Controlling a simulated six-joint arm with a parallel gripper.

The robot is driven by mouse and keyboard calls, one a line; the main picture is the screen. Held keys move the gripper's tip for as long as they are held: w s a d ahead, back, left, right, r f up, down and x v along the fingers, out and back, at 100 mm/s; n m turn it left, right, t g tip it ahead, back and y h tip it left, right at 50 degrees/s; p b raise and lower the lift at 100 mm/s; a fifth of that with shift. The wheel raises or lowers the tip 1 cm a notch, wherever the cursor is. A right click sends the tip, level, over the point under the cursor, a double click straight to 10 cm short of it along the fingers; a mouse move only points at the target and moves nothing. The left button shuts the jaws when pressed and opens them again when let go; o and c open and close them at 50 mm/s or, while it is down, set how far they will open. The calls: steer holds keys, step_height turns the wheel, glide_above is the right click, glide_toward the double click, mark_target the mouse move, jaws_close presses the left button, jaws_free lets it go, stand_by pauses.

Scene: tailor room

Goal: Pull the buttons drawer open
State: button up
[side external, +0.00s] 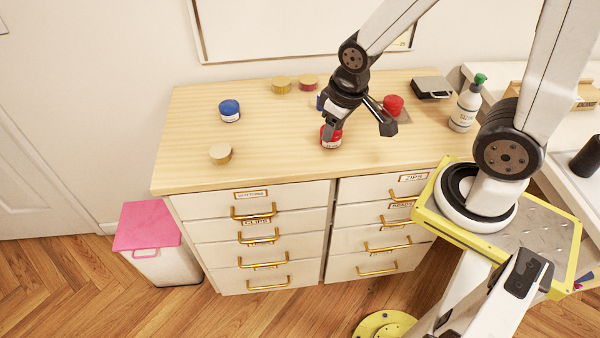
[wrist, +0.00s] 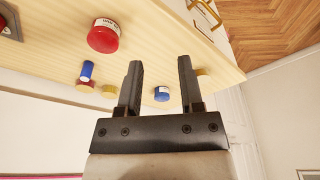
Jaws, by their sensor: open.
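The drawer cabinet (side external: 330,185) has two columns of white drawers with brass handles. The top left drawer (side external: 290,198) has a small label that seems to read buttons, though it is hard to make out. Its brass handle (side external: 262,213) faces the room, and its front looks flush and shut. My gripper (side external: 358,128) is open above the wooden top, beside a red-lidded jar (side external: 331,141), well behind and above that handle. In the wrist view my gripper (wrist: 159,62) has its two fingers apart with nothing held between them. A handle (wrist: 204,12) shows at the top there, its drawer unclear.
A pink-lidded bin (side external: 150,228) stands left of the cabinet. The floor before the left drawers is clear.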

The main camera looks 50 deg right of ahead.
steer(key=shift+w+d+r, duration=0.1)
steer(key=shift+d+r, duration=0.1)
steer(key=shift+d, duration=0.1)
steer(key=shift+a+t, duration=0.1)
steer(key=shift+t, duration=0.2)
steer(key=c, duration=0.6)
steer(key=shift+w+a+f, duration=0.1)
steer(key=shift+w+a, duration=0.1)
steer(key=shift+w, duration=0.05)
jaws_close()
steer(key=w+a+f+m+t, duration=0.45)
steer(key=w+a+f, duration=0.35)
steer(key=w+a, duration=0.45)
steer(key=s+a+f+m+h, duration=0.2)
steer(key=f+h, duration=0.1)
steer(key=f, duration=0.3)
steer(key=s+a+f+m+g+h, duration=0.1)
steer(key=s+a+f+m+h, duration=0.1)
steer(key=f, duration=0.3)
steer(key=shift+s+a+f+m+h, duration=0.2)
steer(key=shift+f+m+h, duration=0.15)
steer(key=shift+m+h, duration=0.2)
